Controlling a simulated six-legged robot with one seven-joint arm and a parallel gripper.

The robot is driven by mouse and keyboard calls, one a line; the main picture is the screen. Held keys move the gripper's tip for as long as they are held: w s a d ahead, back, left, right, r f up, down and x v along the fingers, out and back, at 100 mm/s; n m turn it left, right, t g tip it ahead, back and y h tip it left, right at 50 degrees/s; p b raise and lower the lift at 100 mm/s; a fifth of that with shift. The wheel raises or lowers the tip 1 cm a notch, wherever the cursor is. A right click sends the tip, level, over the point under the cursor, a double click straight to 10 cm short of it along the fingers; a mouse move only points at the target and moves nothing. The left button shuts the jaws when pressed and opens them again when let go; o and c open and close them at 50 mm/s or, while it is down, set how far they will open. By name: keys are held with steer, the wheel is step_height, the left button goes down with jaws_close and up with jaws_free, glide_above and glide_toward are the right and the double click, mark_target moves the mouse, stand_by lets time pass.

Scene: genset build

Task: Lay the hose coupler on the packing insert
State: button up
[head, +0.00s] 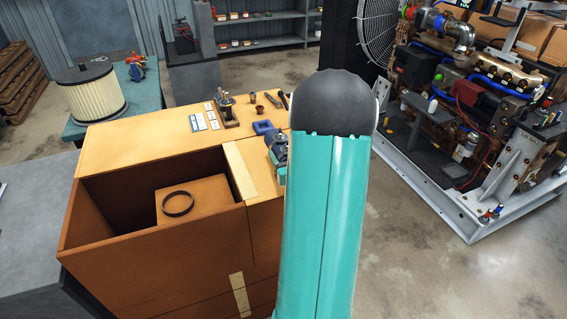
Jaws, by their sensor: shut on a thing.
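A tan cardboard block (212,188), which looks like the packing insert, sits inside a large open brown carton (150,243). A thin dark ring (178,204) lies flat on the block. I cannot make out the hose coupler in this view. My teal arm with its dark rounded joint stands in front, right of the carton. A small grey and teal part of my arm shows at its left edge, beside the carton's tan flap. My gripper's fingers and anything between them are hidden behind the arm.
Small parts and a blue block (263,127) lie on the tan top behind the carton's opening. A ribbed cylindrical filter (92,92) stands on a teal bench at the left. An engine assembly (470,100) on a grey frame stands at the right, with open floor before it.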

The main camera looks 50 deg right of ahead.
steer(key=f, duration=0.3)
steer(key=shift+w+d, duration=0.1)
steer(key=shift+w, duration=0.3)
steer(key=shift+f, duration=0.35)
steer(key=shift+s, duration=0.1)
steer(key=shift+f, duration=0.2)
steer(key=o, duration=1.1)
